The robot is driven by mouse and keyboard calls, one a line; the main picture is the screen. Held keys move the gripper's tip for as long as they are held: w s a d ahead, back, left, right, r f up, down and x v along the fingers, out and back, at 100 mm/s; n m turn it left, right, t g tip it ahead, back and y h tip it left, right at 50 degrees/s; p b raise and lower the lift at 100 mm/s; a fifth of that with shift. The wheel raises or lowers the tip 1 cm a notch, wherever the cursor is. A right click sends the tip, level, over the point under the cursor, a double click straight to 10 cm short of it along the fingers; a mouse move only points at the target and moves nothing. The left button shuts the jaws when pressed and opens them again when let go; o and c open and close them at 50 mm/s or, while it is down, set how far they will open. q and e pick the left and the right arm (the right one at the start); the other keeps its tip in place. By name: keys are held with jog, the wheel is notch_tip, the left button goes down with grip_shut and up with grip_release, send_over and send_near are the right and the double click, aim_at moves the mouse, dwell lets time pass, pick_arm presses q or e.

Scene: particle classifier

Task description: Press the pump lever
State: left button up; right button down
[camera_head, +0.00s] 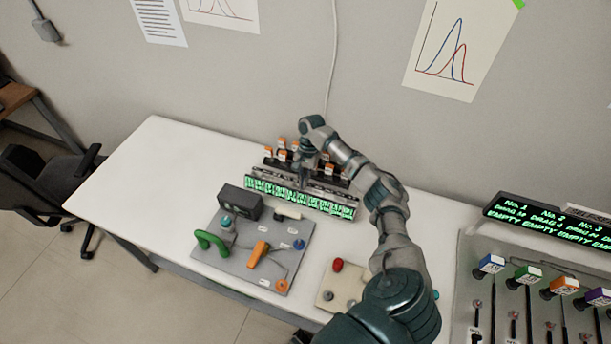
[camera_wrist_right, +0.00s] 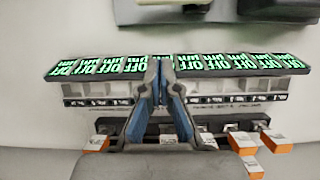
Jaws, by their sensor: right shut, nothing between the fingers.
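A grey board (camera_head: 232,265) on the white table carries an orange handle (camera_head: 258,254), a green curved handle (camera_head: 212,243), a blue knob (camera_head: 299,244) and a white-tipped part (camera_head: 287,213). I cannot tell for certain which is the pump lever. My right gripper (camera_head: 307,175) is over the rack with green-lit displays (camera_head: 300,196), behind the board. In the wrist view my right gripper (camera_wrist_right: 160,66) is shut and empty, its blue-sided fingertips together in front of the row of "OFF" displays (camera_wrist_right: 220,63). My left gripper is out of view.
Orange-capped vials (camera_head: 281,144) stand behind the displays; they also show in the wrist view (camera_wrist_right: 277,141). A dark box (camera_head: 240,202) is on the board's back edge. A beige plate with a red knob (camera_head: 337,265) lies right. The table's left is clear.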

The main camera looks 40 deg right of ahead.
aim_at(289, 214)
jog(key=a+f, duration=0.1)
jog(key=s+a+f, duration=0.1)
jog(key=s+a+f+p, duration=0.1)
jog(key=f, duration=0.1)
jog(key=shift+a+f, duration=0.1)
jog(key=shift+a, duration=0.15)
jog(key=shift+s+a+f, duration=0.15)
jog(key=shift+s+a, duration=0.25)
jog(key=shift+a, duration=0.05)
jog(key=shift+a, duration=0.45)
